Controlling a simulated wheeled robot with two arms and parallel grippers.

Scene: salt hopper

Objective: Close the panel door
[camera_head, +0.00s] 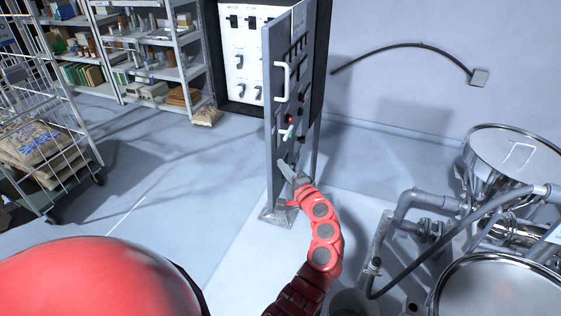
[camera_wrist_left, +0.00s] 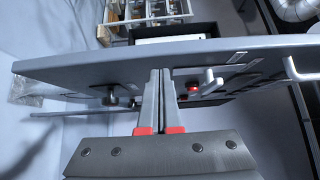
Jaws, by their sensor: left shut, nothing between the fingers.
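The panel door (camera_head: 271,120) is a grey slab standing open, edge toward me, to the right of the white switch panel (camera_head: 246,62). Its right face carries a white handle (camera_head: 281,82), a red button (camera_head: 289,119) and other controls. My left gripper (camera_head: 284,167) is shut and empty at the lower part of that face. In the left wrist view, the shut fingers (camera_wrist_left: 160,75) reach the grey door (camera_wrist_left: 75,62), with a red button (camera_wrist_left: 193,87) and the white handle (camera_wrist_left: 292,70) to their right. I cannot tell if they touch the door. My right gripper is not in view.
Steel hoppers and pipes (camera_head: 410,205) stand at the right. A wire cart (camera_head: 50,170) with sacks and shelves (camera_head: 150,60) are at the left. The floor left of the door (camera_head: 190,170) is clear. A red rounded shape fills the bottom left.

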